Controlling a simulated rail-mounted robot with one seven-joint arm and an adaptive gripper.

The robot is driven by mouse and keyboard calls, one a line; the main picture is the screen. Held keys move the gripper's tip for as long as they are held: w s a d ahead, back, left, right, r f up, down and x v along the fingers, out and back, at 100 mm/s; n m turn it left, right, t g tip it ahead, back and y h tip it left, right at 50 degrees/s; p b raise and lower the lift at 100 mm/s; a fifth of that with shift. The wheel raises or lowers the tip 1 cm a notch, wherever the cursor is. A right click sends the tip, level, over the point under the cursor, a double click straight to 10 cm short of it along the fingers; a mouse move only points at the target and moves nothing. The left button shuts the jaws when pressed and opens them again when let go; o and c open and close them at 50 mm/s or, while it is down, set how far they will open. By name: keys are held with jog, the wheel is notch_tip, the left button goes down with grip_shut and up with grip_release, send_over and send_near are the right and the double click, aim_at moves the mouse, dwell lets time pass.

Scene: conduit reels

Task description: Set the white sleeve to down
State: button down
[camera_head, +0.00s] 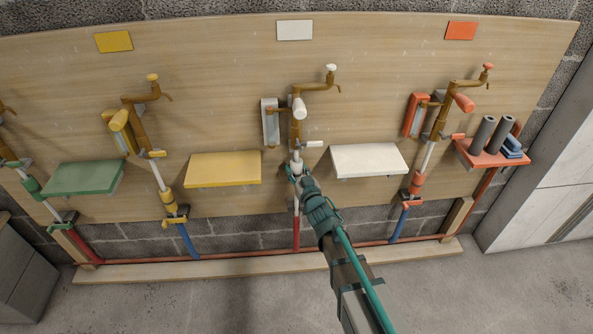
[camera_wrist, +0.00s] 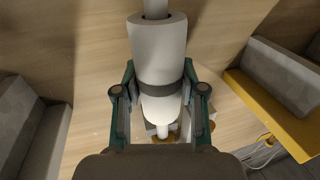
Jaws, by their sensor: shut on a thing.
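The white sleeve (camera_wrist: 158,48) is a thick white cylinder with a dark band around a thin pipe, in the upper middle of the wrist view. In the head view it shows only as a small white part (camera_head: 296,167) low on the middle station's vertical pipe, mostly covered by my gripper. My gripper (camera_wrist: 160,92) has one teal finger on each side of the sleeve, near the dark band, and is shut on it. In the head view my gripper (camera_head: 297,174) is below the white lever (camera_head: 313,144). The contact faces of the fingers are hard to see.
A yellow shelf (camera_head: 222,169) stands left of my gripper and a white shelf (camera_head: 368,160) right of it. The brass tap (camera_head: 318,87) and white handle (camera_head: 299,108) are above. A red pipe (camera_head: 296,233) runs below to the floor rail. Yellow and red stations flank this one.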

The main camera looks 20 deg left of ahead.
notch_tip(320, 180, down, 10)
jog(key=b, duration=0.6)
jog(key=shift+f, duration=0.2)
jog(key=c, duration=0.7)
grip_release()
jog(key=shift+o, duration=0.3)
jog(key=v, duration=1.2)
